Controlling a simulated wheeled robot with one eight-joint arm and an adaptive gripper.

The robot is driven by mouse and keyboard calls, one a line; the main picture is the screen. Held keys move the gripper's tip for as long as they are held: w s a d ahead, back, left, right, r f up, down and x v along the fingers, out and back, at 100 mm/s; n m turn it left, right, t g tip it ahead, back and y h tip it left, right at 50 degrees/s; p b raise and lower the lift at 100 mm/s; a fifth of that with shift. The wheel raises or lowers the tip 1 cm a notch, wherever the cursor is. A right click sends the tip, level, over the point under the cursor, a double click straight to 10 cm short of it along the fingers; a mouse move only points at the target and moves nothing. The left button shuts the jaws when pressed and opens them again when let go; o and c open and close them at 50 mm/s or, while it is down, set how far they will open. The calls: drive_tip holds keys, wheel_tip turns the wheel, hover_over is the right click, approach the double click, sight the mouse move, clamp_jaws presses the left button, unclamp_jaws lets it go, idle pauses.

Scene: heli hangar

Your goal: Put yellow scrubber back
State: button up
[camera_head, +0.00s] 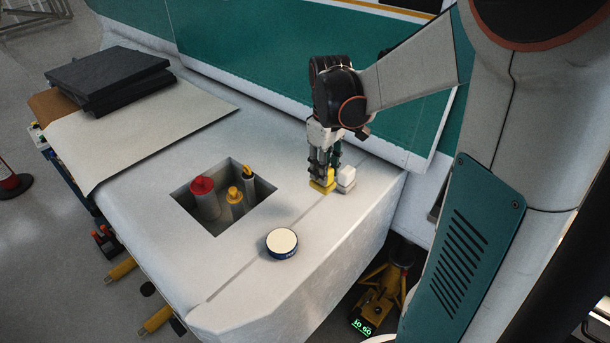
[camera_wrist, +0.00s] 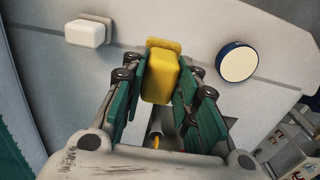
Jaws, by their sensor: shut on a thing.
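The yellow scrubber (camera_wrist: 161,78) is a small yellow block between the two green-padded fingers of my gripper (camera_wrist: 158,95) in the wrist view. My gripper is shut on it. In the head view the yellow scrubber (camera_head: 322,187) is at the fingertips of my gripper (camera_head: 324,172), at or just above the white surface (camera_head: 265,293). I cannot tell whether it touches the surface. A white block (camera_head: 346,178) is right beside it in the head view. It also shows at the upper left of the wrist view (camera_wrist: 88,33).
A round white-topped tin with a blue side (camera_head: 282,242) stands nearer the front. A square recess (camera_head: 222,232) holds several cylinders with red and yellow tops. Dark flat slabs (camera_head: 107,76) lie on a pale sheet (camera_head: 165,120) at the left. A green panel (camera_head: 250,50) rises behind.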

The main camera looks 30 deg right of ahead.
wheel_tip(320, 180, down, 9)
idle(0.4)
drive_tip(key=shift+b, duration=0.3)
drive_tip(key=shift+f, duration=0.2)
drive_tip(key=o, duration=0.9)
drive_tip(key=shift+o, duration=0.2)
drive_tip(key=shift+r, duration=0.1)
wheel_tip(320, 180, up, 12)
drive_tip(key=shift+r+p, duration=0.1)
drive_tip(key=shift+p, duration=0.35)
drive_tip(key=shift+s, duration=0.1)
